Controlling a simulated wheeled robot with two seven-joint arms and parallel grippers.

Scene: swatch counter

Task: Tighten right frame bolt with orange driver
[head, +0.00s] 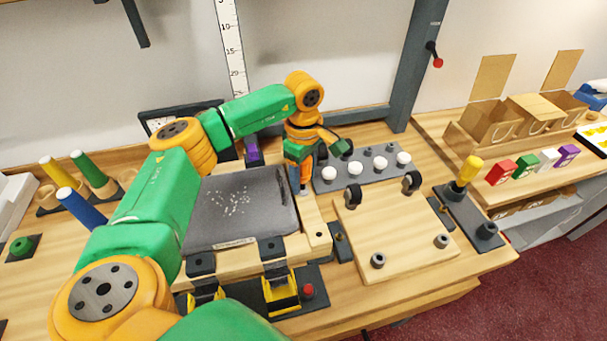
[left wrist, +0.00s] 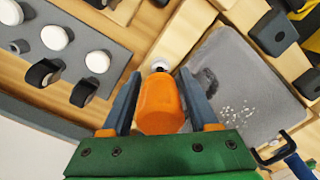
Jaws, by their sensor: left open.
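The orange driver (left wrist: 160,104) stands on the right bar of the wooden frame (head: 316,228), beside the dark grey panel (head: 240,207). In the left wrist view a pale metal collar (left wrist: 160,66) shows at the far end of its handle. The bolt itself is hidden below the driver. My left gripper (head: 300,185) is open, with its two grey fingers on either side of the orange handle. In the left wrist view its fingers (left wrist: 158,98) flank the handle closely. The right gripper is out of view.
A grey strip with white knobs (head: 369,164) lies just behind and right of the driver. A wooden board with casters (head: 395,228) is to the right. Yellow clamps (head: 281,292) line the front. A yellow driver (head: 466,174) stands further right.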

